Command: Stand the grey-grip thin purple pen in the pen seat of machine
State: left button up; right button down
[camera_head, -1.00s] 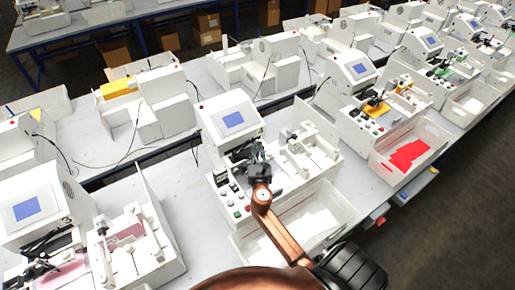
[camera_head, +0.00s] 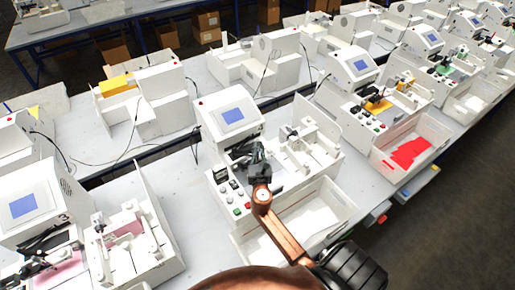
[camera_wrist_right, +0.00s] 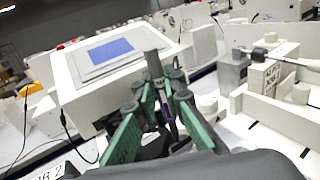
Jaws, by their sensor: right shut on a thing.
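My right gripper (camera_head: 258,160) is over the front control area of the nearest white machine (camera_head: 232,116). In the right wrist view, the green fingers of my right gripper (camera_wrist_right: 163,92) are shut on the thin pen (camera_wrist_right: 154,66). Its upper part is grey, and a dark purple part shows lower between the fingers. The pen stands nearly upright, slightly tilted; its lower end is hidden. In the right wrist view, a grey metal block (camera_wrist_right: 233,74) stands to the right, apart from the pen. I cannot tell which part is the pen seat. My left gripper is not in view.
A white bay with several upright parts (camera_head: 312,150) lies right of my gripper. A white tray (camera_head: 345,205) lies in front of it. Buttons (camera_head: 238,211) are on the machine's front left. Similar machines (camera_head: 355,68) stand on both sides. Bare table shows on the left (camera_head: 178,178).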

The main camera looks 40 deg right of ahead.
aim_at(258, 158)
jog(key=shift+f+b, duration=2.3)
jog(key=shift+f, duration=0.55)
jog(key=c, duration=1.9)
grip_release()
jog(key=shift+c, duration=0.2)
jog(key=shift+s+a, duration=0.1)
jog(key=shift+s+a+f, duration=0.1)
jog(key=shift+s+a, duration=0.1)
jog(key=shift+s, duration=0.05)
jog(key=v, duration=1.1)
